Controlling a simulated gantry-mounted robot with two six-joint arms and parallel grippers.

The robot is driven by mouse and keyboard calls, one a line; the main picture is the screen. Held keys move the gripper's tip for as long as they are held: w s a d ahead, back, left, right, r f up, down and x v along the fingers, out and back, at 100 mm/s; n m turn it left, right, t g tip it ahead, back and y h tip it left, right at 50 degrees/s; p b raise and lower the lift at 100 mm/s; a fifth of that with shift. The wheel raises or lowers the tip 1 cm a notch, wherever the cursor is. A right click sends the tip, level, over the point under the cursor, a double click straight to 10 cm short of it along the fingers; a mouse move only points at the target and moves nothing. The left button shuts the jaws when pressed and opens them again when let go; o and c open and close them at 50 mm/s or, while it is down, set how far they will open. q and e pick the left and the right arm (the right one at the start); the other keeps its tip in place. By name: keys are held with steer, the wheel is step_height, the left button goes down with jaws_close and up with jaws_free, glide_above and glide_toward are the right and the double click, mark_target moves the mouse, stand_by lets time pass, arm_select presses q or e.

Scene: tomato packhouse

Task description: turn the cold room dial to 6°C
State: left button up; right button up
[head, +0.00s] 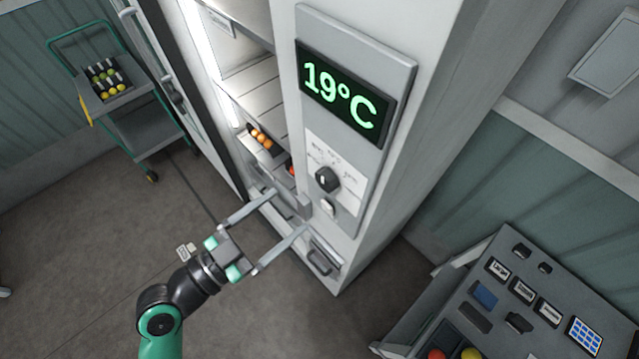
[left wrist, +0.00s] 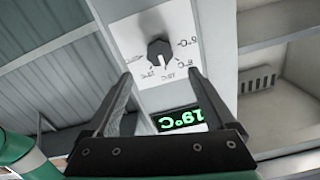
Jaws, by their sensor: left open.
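The cold room dial (head: 327,179) is a dark knob on a white scale plate, low on the panel at the front of the cold room cabinet. The display (head: 345,95) above it reads 19°C in green. In the left wrist view the dial (left wrist: 159,52) shows upside down, beyond the fingertips and between them, with temperature marks around it too small to read surely. The display (left wrist: 181,118) shows there too. My left gripper (head: 288,212) is open and empty, below and left of the dial, not touching it. My right gripper is not in view.
The cabinet door (head: 180,85) stands open at the left, and shelves inside hold a tray of orange tomatoes (head: 262,138). A green-framed trolley (head: 140,125) is at the back left. A grey bench (head: 500,310) with labelled items stands at lower right. The floor between is clear.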

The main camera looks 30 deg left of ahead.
mark_target(323, 183)
arm_select(q)
steer(key=p+x, duration=0.2)
steer(key=x, duration=0.6)
steer(key=shift+w+d+r, duration=0.1)
steer(key=shift+w+d, duration=0.15)
steer(key=shift+w, duration=0.05)
steer(key=shift+w+d, duration=0.15)
steer(key=shift+w, duration=0.3)
steer(key=c, duration=1.4)
